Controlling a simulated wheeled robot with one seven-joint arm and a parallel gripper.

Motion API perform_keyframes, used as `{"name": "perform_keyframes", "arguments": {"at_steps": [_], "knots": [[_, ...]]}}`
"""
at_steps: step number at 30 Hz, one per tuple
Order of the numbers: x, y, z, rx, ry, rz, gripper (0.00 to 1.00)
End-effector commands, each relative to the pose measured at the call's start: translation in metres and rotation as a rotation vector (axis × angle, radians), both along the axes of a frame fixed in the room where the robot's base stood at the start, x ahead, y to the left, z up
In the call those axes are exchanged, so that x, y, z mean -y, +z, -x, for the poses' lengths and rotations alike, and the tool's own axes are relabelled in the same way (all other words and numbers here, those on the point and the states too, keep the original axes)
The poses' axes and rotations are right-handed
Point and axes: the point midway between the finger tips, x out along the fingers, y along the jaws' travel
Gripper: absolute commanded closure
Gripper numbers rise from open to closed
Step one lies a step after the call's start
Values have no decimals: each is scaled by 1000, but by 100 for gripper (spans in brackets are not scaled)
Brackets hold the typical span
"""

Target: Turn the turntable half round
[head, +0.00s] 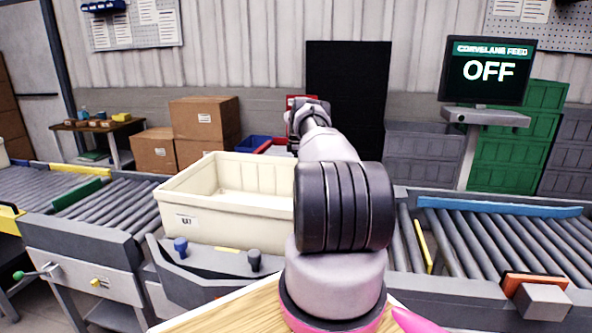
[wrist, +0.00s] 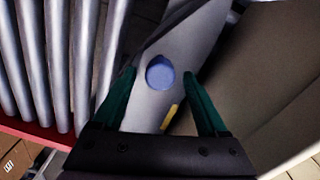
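The turntable (head: 215,262) sits between two roller conveyors and carries a cream tote (head: 228,229). A blue peg (head: 181,247) and a black peg (head: 254,261) stand on its near edge, with a yellow mark between them. My arm hides the right part. My gripper is at the far side in the head view, its fingers not clear there. In the wrist view my gripper (wrist: 159,73) is open, its green fingers on either side of a round blue peg top (wrist: 160,73) on a grey plate. No hold shows. The near blue peg has no gripper by it in the head view.
Rollers (head: 130,210) lie left of the turntable and more rollers (head: 500,240) right. In the wrist view the tote wall (wrist: 270,90) is close on the right and rollers (wrist: 50,60) on the left.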

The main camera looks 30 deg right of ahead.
Motion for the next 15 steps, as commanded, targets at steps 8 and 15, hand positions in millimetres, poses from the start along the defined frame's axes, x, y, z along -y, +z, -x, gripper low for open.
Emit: {"name": "perform_keyframes", "arguments": {"at_steps": [8,15], "knots": [[0,20,-1,2,-1,0,24],[0,68,0,2,-1,1,24]]}}
